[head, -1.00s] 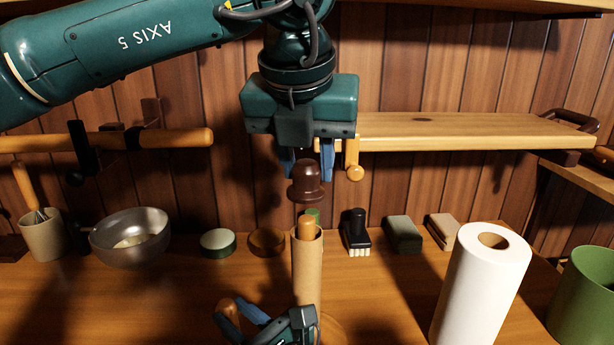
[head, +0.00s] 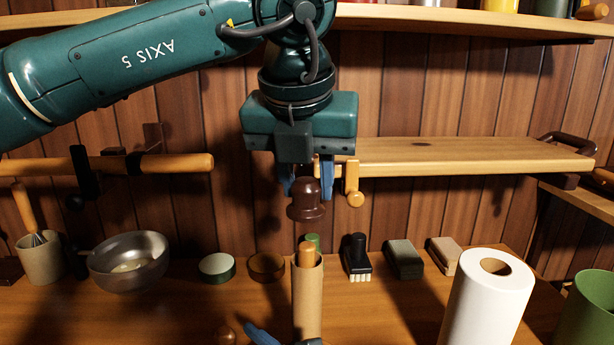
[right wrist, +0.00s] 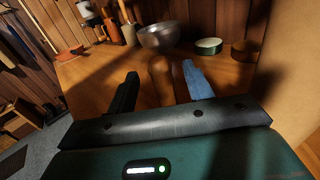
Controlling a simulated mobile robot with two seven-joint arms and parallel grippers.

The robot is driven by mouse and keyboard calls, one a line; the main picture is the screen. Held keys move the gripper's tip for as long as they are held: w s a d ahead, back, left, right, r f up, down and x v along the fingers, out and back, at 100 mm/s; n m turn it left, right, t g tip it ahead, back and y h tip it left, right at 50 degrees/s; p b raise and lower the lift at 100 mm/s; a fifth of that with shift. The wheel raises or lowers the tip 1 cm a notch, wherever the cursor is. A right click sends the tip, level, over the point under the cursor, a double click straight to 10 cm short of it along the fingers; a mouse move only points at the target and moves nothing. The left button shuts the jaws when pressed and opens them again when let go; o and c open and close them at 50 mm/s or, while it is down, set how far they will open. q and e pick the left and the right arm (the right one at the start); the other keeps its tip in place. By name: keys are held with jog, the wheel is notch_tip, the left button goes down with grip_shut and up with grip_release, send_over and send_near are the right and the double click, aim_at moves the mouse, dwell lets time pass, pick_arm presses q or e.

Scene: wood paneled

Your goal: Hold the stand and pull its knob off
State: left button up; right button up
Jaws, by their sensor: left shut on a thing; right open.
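My left gripper (head: 305,180) points down and is shut on a dark brown knob (head: 306,204). The knob hangs in the air, apart from the stand, just above its top. The stand's pale wooden post tip (head: 307,253) shows inside an upright tan tube (head: 307,300) on the table; its base is out of view. My right gripper (right wrist: 158,70) is open, low beside the tube. A rounded brown wooden thing (right wrist: 160,78) shows between its fingers, not visibly gripped; its top also shows in the head view (head: 226,336). A large tan surface (right wrist: 292,70), probably the tube, fills the wrist view's right side.
A white paper roll (head: 488,300) and a green container (head: 588,310) stand at right. A metal bowl (head: 128,262), round tins (head: 217,267), a brush (head: 357,258) and blocks (head: 404,259) line the back. A wooden shelf (head: 450,157) and a rail (head: 180,163) are behind my left gripper.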

jog(key=b+v, duration=0.1)
jog(key=v, duration=1)
